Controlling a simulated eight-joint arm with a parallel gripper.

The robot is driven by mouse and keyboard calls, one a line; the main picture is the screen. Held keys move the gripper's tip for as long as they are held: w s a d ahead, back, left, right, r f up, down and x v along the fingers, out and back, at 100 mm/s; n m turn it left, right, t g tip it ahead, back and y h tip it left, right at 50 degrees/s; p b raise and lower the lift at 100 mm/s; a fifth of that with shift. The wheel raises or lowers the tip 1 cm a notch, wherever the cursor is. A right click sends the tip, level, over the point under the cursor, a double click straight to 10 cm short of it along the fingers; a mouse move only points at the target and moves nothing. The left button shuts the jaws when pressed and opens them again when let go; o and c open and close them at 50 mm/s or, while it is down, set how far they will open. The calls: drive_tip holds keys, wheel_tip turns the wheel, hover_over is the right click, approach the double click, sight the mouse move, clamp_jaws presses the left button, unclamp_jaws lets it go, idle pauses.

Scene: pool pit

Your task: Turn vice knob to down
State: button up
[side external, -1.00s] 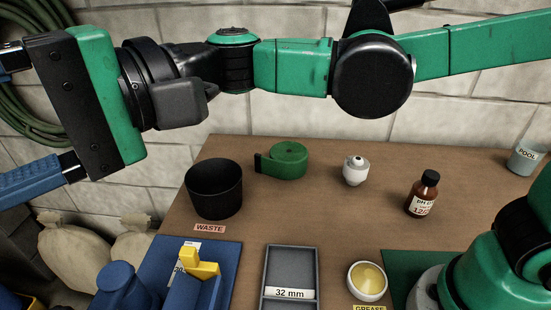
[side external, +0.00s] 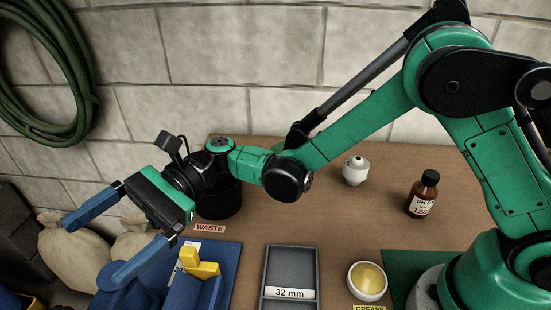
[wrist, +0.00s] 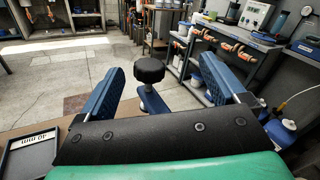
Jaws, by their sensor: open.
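The blue vice (side external: 122,285) is at the lower left of the side view, cut by the bottom edge, with a yellow part (side external: 203,265) on top. The wrist view shows a black knob (wrist: 149,70) on a blue crank-like arm (wrist: 155,103); it appears between and beyond my fingers, apart from both. I cannot make out this knob in the side view. My gripper (side external: 89,252) is open and empty, tilted down to the left above the vice. Its two blue fingers also show in the wrist view (wrist: 160,70), wide apart.
A black waste bin (side external: 220,200) stands behind my gripper. A grey 32 mm tray (side external: 291,262), a grease pot (side external: 367,281), a white container (side external: 356,171) and a brown bottle (side external: 423,195) stand on the brown bench (side external: 325,215). Sacks (side external: 62,232) lie at the left.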

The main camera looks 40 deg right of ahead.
wheel_tip(320, 180, down, 4)
drive_tip(key=d+m+g, duration=0.1)
drive_tip(key=d+m, duration=0.1)
drive_tip(key=m, duration=0.1)
drive_tip(key=x, duration=1.2)
drive_tip(key=shift+s+a+f, duration=0.1)
drive_tip(key=shift+a+f, duration=0.05)
drive_tip(key=shift+f, duration=0.05)
drive_tip(key=c, duration=1.3)
drive_tip(key=shift+t, duration=0.5)
